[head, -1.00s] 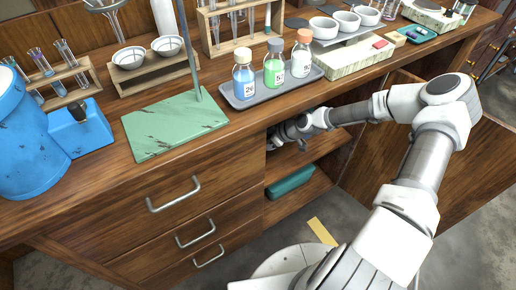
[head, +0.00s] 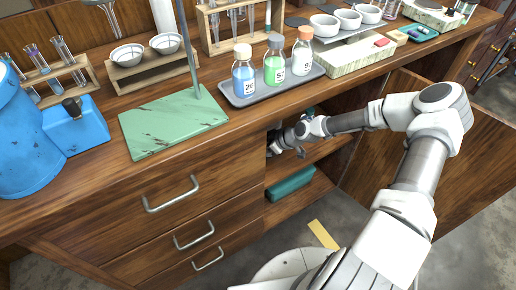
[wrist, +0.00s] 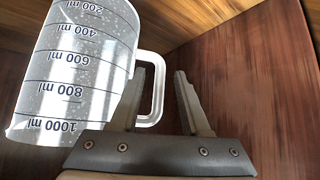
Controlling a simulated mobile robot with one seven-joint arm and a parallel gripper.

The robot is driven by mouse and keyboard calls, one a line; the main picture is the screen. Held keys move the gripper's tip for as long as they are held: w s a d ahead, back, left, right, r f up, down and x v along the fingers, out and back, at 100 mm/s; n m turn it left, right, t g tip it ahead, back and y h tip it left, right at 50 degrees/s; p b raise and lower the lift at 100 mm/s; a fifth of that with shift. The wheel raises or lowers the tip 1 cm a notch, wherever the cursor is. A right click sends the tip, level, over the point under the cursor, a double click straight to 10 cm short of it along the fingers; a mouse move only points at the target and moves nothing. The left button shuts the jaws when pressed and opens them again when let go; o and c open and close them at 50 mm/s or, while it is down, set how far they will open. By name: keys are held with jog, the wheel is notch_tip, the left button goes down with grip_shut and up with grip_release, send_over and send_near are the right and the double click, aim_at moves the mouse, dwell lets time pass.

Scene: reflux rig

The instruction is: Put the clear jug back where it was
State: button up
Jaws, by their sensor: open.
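The clear jug (wrist: 75,70) fills the left of the wrist view. It has dark volume lines, with the 1000 ml mark lowest and its numbers upside down in the picture. My gripper (wrist: 168,75) is open beside it. The outer bar of the jug's handle shows between the two fingers, nearer the left one, and the left finger overlaps the handle's opening; I cannot tell whether they touch. In the head view, my arm reaches into the open cupboard (head: 322,180) under the counter. The jug and fingertips are hidden there.
Reddish-brown wooden walls (wrist: 250,80) are close around my gripper. A teal case (head: 291,183) lies on the cupboard's lower shelf. On the counter above stands a grey tray (head: 240,101) with several bottles. The open cupboard door (head: 455,170) stands right of my arm.

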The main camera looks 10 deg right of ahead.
jog(key=shift+r, duration=0.15)
jog(key=p+v, duration=0.4)
jog(key=v, duration=0.8)
